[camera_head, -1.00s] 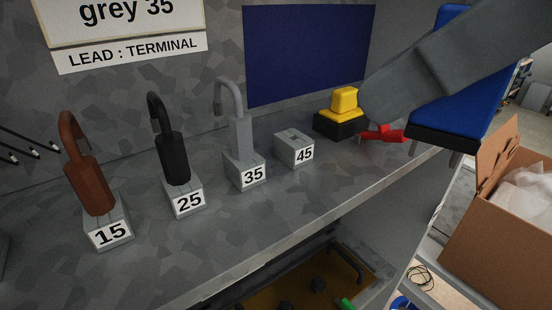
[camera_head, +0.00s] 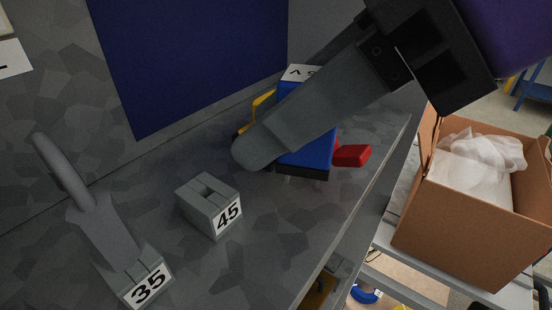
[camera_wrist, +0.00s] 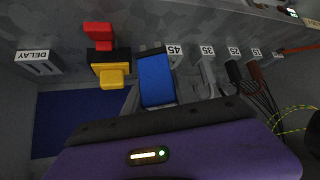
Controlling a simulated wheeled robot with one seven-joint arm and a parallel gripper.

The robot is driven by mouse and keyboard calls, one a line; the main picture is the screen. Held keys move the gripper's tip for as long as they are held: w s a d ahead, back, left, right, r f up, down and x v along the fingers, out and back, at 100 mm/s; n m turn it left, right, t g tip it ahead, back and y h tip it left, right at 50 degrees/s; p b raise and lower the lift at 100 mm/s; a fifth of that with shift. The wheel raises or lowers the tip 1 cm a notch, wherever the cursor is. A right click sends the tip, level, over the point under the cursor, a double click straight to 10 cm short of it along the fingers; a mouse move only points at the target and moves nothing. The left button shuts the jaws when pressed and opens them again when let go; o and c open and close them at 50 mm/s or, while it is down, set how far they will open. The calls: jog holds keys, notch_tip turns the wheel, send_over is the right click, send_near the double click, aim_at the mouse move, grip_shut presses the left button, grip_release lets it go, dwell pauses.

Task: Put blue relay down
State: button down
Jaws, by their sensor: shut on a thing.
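The blue relay (camera_head: 318,145) is a blue block with a black base and short pins below. It is upright in the head view, partly hidden by my gripper (camera_head: 255,152), which is shut on it. I cannot tell whether its pins touch the shelf. In the wrist view the blue relay (camera_wrist: 156,80) lies between a yellow-and-black part and the grey block marked 45 (camera_wrist: 175,52). In the head view the block marked 45 (camera_head: 205,205) stands empty on the shelf, left of the relay.
The grey shelf (camera_head: 275,230) has free room in front. A red part (camera_head: 351,155) and a yellow part (camera_head: 263,101) show behind the relay. A grey lever stands at block 35 (camera_head: 148,285). The DELAY block (camera_wrist: 40,60) is at the wrist view's left. A cardboard box (camera_head: 470,215) stands right.

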jog(key=shift+f, duration=2)
jog(key=shift+f, duration=0.2)
jog(key=c, duration=1)
grip_release()
jog(key=shift+r, duration=0.25)
jog(key=v, duration=1.2)
